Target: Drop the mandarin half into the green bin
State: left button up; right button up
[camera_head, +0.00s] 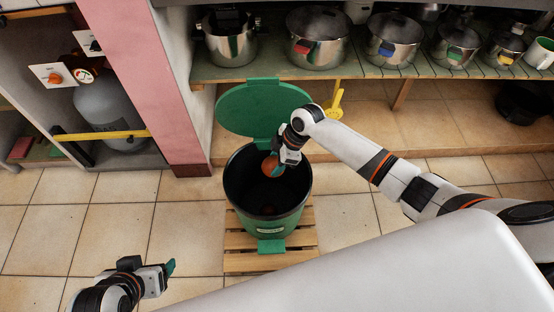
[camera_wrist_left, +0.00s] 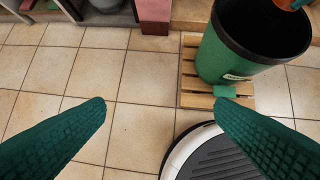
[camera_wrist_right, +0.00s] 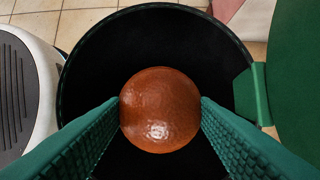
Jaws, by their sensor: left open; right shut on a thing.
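The mandarin half (camera_head: 270,165) is orange-brown and round. My right gripper (camera_head: 280,165) is shut on it and holds it over the mouth of the green bin (camera_head: 262,222). In the right wrist view the mandarin half (camera_wrist_right: 160,109) sits between both green fingers, with the dark inside of the bin (camera_wrist_right: 80,70) around and below it. The bin's round green lid (camera_head: 250,108) stands open at the back. My left gripper (camera_head: 172,268) is open and empty above the floor at the lower left; its spread fingers show in the left wrist view (camera_wrist_left: 160,112).
The bin stands on a wooden slatted pallet (camera_head: 240,262). Behind it, a shelf (camera_head: 270,73) bears several steel pots. A pink post (camera_head: 168,80) and a grey gas cylinder (camera_head: 105,108) are at left. Tiled floor left of the bin is clear.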

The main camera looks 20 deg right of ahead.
aim_at(276, 161)
jog(key=o, duration=1.1)
jog(key=shift+c, duration=0.2)
jog(key=p+v, duration=0.1)
jog(key=v, duration=0.3)
jog(key=shift+r+p, duration=0.1)
jog(key=shift+p, duration=0.25)
pick_arm(q)
jog(key=shift+s+a+f+g+y+p, duration=0.15)
jog(key=shift+s+f+g+p, duration=0.1)
jog(key=shift+s+g+p, duration=0.15)
jog(key=shift+s+a+f+g+y+p, duration=0.1)
jog(key=shift+s+a+f+g+p, duration=0.15)
jog(key=shift+s+g, duration=0.25)
jog(key=shift+s+a+f+g+y+p, duration=0.1)
jog(key=shift+s+f+g+p, duration=0.1)
jog(key=shift+s+g+p, duration=0.25)
pick_arm(e)
jog(key=v, duration=0.7)
jog(key=shift+d+r, duration=0.25)
jog(key=shift+r, duration=0.1)
jog(key=shift+s, duration=0.1)
